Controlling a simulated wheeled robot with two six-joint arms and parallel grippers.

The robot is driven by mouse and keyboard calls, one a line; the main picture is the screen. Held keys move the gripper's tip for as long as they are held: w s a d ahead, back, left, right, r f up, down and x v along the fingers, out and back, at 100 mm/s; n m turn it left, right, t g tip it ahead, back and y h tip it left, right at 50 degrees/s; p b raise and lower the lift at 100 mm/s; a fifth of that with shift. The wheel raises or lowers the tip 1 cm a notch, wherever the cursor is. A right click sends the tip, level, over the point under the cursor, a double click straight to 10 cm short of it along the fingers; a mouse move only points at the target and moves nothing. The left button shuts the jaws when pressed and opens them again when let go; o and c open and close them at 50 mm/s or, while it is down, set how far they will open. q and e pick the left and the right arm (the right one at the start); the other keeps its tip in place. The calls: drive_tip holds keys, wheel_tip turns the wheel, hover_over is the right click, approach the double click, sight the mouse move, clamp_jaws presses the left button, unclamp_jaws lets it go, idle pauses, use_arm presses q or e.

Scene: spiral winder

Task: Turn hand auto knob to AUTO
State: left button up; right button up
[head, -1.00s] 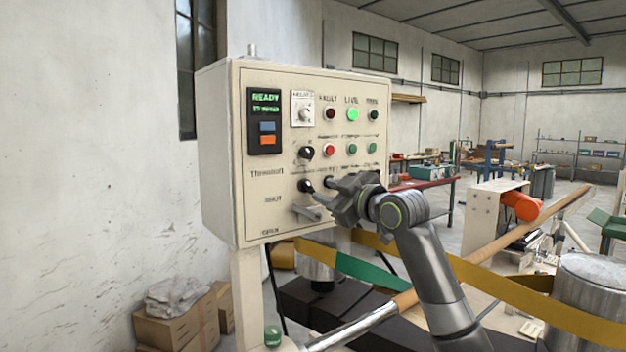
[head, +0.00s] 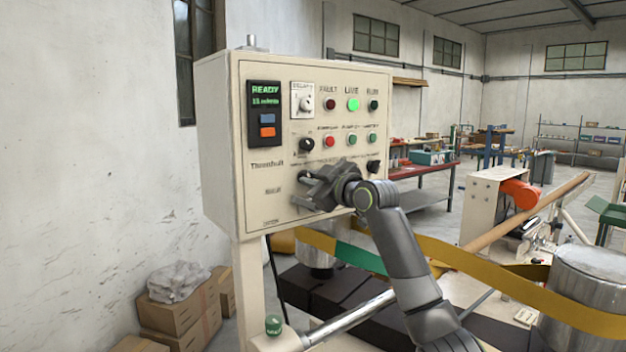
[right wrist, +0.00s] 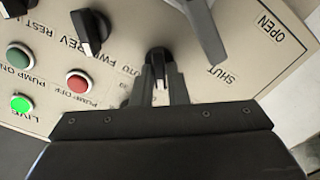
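The hand auto knob is a small black selector with a white pointer on the control panel (head: 280,228). In the right wrist view the knob (right wrist: 158,60) stands between my right gripper's two fingers (right wrist: 160,85), one on each side. The gap is too small to tell whether they press on it. The end of a printed word, "TO", shows beside the left finger. In the head view my right gripper (head: 317,184) reaches the panel from the right and partly covers the knob. My left gripper is not in view.
A grey lever (right wrist: 200,25) between SHUT and OPEN is close beside the gripper. Another black knob (right wrist: 88,32) and a red PUMP OFF button (right wrist: 77,80) are near. The green LIVE lamp (head: 352,104) is lit. A yellow belt (head: 480,275) runs below my right arm.

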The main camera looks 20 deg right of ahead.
clamp_jaws()
drive_tip(key=shift+m, duration=0.3)
drive_tip(key=m+p, duration=0.1)
drive_tip(key=m, duration=0.1)
drive_tip(key=shift+r+m, duration=0.1)
drive_tip(key=shift+m, duration=0.2)
drive_tip(key=shift+w+d+m+p, duration=0.15)
drive_tip(key=shift+m+p, duration=1.35)
drive_tip(key=shift+m, duration=1.2)
drive_tip(key=shift+s+d+m+p, duration=0.1)
drive_tip(key=shift+m+p, duration=1.4)
drive_tip(key=shift+m, duration=1.2)
